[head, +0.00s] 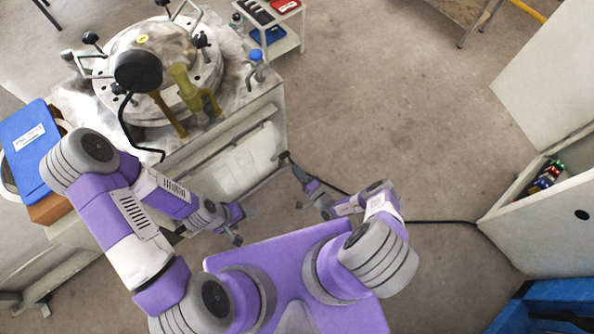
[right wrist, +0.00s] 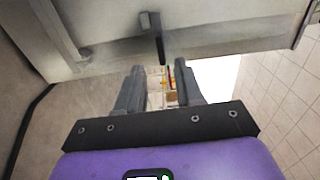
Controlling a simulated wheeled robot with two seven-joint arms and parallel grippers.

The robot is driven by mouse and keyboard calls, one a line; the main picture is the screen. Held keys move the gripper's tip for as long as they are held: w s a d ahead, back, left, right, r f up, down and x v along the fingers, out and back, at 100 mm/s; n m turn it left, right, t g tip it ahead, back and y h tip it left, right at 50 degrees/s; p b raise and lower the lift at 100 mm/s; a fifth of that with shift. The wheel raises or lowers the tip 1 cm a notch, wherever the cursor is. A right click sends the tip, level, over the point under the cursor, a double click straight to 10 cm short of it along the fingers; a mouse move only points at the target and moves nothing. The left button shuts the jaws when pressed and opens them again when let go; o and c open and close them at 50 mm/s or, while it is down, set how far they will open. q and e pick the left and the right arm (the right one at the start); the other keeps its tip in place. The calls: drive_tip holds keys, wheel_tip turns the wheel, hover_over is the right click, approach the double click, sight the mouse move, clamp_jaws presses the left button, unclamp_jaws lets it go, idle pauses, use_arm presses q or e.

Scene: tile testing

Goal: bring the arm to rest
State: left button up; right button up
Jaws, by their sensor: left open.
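My left gripper (head: 245,226) hangs beside the front of the cabinet at the left, its fingers apart and empty. My left arm is folded, with its elbow raised over the left side of the head view.
A round machine (head: 165,65) with knobs stands on the cabinet (head: 240,165). A blue binder (head: 28,150) lies at the left. A small trolley (head: 285,45) stands behind. An open-drawered unit (head: 535,240) is at the right. A black cable (head: 440,221) crosses the floor; the middle floor is clear.

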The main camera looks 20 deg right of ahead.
idle(0.3)
drive_tip(key=s+a+r+n+g+y+p, duration=0.2)
drive_tip(key=s+a+r+n+g+y, duration=0.25)
drive_tip(key=a+g+y, duration=0.4)
drive_tip(key=s+a+r+n+g+h, duration=0.3)
drive_tip(key=s+r+g, duration=0.1)
drive_tip(key=s+g, duration=0.4)
drive_tip(key=s+d+r+n+g+h+p, duration=0.2)
drive_tip(key=s+d+r+n+g+h, duration=0.1)
drive_tip(key=s+d+r+h, duration=0.3)
wheel_tip(320, 180, up, 9)
drive_tip(key=w+t+h+p, duration=0.1)
drive_tip(key=t+h, duration=0.1)
drive_tip(key=t, duration=0.1)
drive_tip(key=shift+w+d+r+p, duration=0.15)
drive_tip(key=shift+d+p, duration=0.15)
drive_tip(key=shift+d, duration=0.15)
